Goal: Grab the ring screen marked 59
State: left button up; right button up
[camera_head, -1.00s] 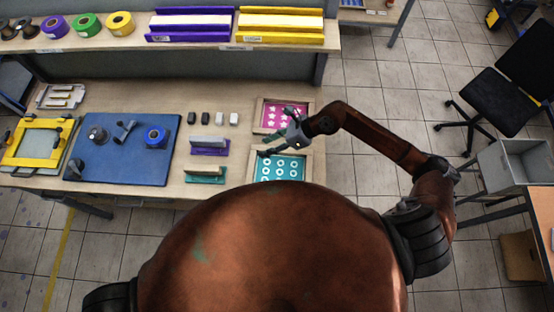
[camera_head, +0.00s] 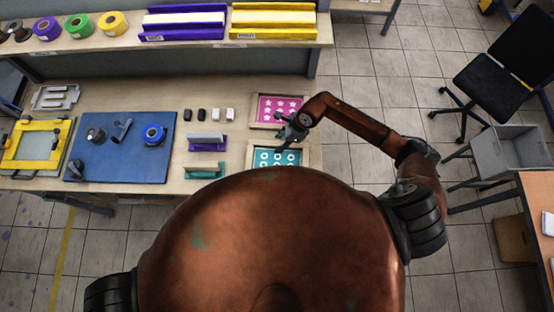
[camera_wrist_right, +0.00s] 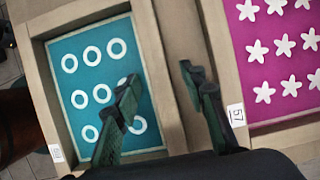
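The ring screen, a teal panel with white rings in a light wooden frame, lies flat at the table's right front (camera_head: 279,157). In the right wrist view it fills the left side (camera_wrist_right: 77,60), with a small label (camera_wrist_right: 56,152) too blurred to read. My right gripper (camera_head: 283,136) is above the back part of the ring screen. In the wrist view its dark green fingers (camera_wrist_right: 160,80) are apart and empty, one over the teal panel and one right of the frame's side rail. I cannot tell their height. My left gripper is not in view.
The pink star screen (camera_head: 277,108), labelled 57 (camera_wrist_right: 237,115), lies just behind the ring screen. A purple squeegee (camera_head: 207,142) and a teal squeegee (camera_head: 206,171) stand to the left. A blue mat (camera_head: 112,160) with tools lies further left.

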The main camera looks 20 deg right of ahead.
jog(key=shift+c, duration=0.5)
grip_shut()
